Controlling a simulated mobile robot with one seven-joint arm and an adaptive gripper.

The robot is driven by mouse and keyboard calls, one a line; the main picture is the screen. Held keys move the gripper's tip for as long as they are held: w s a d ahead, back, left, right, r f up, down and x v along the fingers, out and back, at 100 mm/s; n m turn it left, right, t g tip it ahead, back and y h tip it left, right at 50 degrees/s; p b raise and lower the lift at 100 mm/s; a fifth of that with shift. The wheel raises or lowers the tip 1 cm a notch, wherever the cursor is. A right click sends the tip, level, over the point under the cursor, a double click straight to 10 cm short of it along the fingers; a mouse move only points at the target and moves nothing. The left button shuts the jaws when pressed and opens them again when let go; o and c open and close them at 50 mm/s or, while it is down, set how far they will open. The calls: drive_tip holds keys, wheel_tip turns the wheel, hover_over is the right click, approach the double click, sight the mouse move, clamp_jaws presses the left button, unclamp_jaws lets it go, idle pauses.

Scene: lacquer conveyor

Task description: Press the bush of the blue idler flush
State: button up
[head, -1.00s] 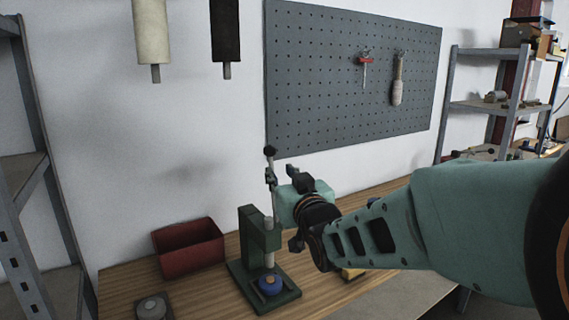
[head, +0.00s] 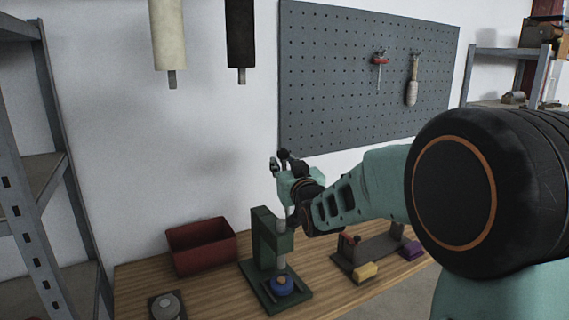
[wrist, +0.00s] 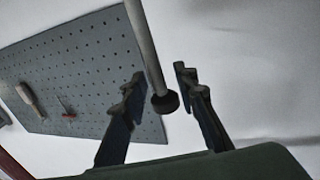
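The green press (head: 262,238) stands on the wooden bench. The blue idler (head: 282,286) sits on its base under the ram (head: 281,258). The bush cannot be made out at this size. My gripper (head: 278,160) is at the top of the press, at the height of its lever. In the wrist view my gripper (wrist: 158,82) is open. The lever's pale rod (wrist: 145,42) and black knob (wrist: 165,102) show between the fingers, with gaps on both sides. In the head view my gripper and arm hide most of the lever.
A red bin (head: 202,247) stands left of the press, and a grey roller part on a dark plate (head: 166,306) lies in front. Right of the press are a grey fixture (head: 372,252), a yellow block (head: 365,271) and a purple block (head: 411,250). A pegboard (head: 365,75) hangs behind.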

drive_tip(key=shift+c, duration=0.3)
clamp_jaws()
drive_tip(key=shift+r, duration=0.1)
drive_tip(key=shift+s+b, duration=0.1)
drive_tip(key=shift+b, duration=0.45)
